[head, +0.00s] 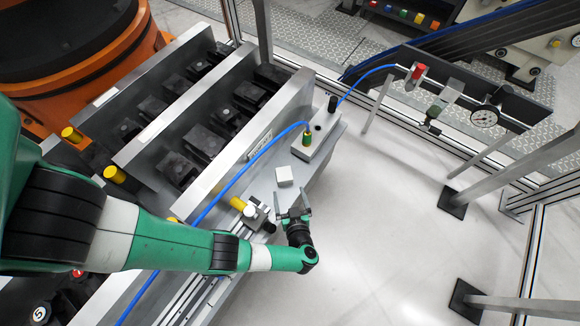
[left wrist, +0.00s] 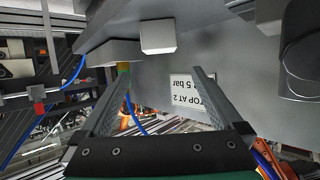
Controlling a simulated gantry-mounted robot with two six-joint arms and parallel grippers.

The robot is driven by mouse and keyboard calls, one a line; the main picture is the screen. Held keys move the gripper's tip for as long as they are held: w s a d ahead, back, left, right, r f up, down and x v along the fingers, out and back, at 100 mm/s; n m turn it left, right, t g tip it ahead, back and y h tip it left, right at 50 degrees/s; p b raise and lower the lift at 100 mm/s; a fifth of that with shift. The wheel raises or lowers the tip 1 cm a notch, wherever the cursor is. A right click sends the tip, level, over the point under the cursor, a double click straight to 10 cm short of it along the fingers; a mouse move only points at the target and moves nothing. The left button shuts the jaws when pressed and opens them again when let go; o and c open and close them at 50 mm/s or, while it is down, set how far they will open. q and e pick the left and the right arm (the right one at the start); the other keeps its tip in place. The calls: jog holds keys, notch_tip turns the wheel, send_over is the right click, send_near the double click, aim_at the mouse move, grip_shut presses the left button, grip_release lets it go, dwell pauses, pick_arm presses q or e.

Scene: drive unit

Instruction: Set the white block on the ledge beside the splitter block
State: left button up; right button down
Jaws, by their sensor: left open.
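The white block (head: 284,175) is on the grey ledge (head: 303,178) at the side of the drive unit, a short gap in front of the splitter block (head: 318,136). The splitter block is pale, with a green-yellow fitting and a black fitting on top. My left gripper (head: 292,204) is open, with its fingers pointing toward the white block and apart from it. In the left wrist view the white block (left wrist: 158,37) shows beyond the open fingertips (left wrist: 158,74), with nothing between them. The splitter block (left wrist: 112,51) is left of it there. My right gripper is not in view.
A blue hose (head: 237,177) runs along the ledge to the splitter block. A yellow cylinder and small valve (head: 256,213) sit close left of my left gripper. A gauge panel (head: 470,100) stands at the upper right.

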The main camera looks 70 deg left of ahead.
pick_arm(q)
jog(key=shift+s+d+r, duration=0.2)
jog(key=shift+d+r, duration=0.05)
jog(key=shift+d, duration=0.4)
